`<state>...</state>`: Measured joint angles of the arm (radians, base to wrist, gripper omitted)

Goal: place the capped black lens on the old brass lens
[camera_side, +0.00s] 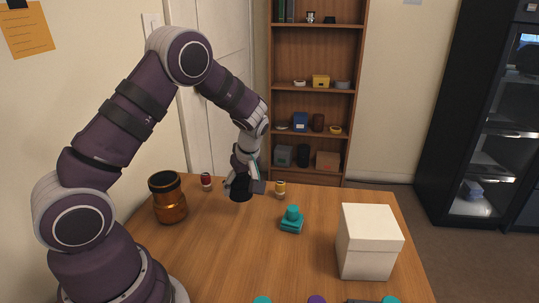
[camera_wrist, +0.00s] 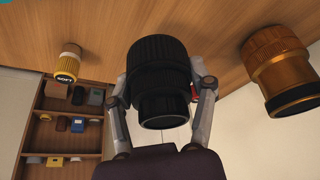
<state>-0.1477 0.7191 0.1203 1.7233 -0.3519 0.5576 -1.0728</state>
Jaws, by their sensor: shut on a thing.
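The black lens (camera_wrist: 158,62) is between the two fingers of my gripper (camera_wrist: 163,90), which is shut on its sides. In the side view the lens (camera_side: 240,190) is a dark shape under my gripper (camera_side: 243,184), partly hidden by it. I cannot tell whether it touches the table, and its cap is not clear. The old brass lens (camera_side: 171,204) stands upright on the table, left of my gripper, with a black ring at its top. It also shows at the right of the wrist view (camera_wrist: 280,66), apart from the black lens.
A red-topped jar (camera_side: 206,182) stands between the lenses, farther back. A yellow jar (camera_side: 280,189) is right of my gripper. A teal object (camera_side: 291,221) and a white box (camera_side: 368,245) stand nearer the front. Bare wood (camera_side: 220,245) lies in front of the lenses.

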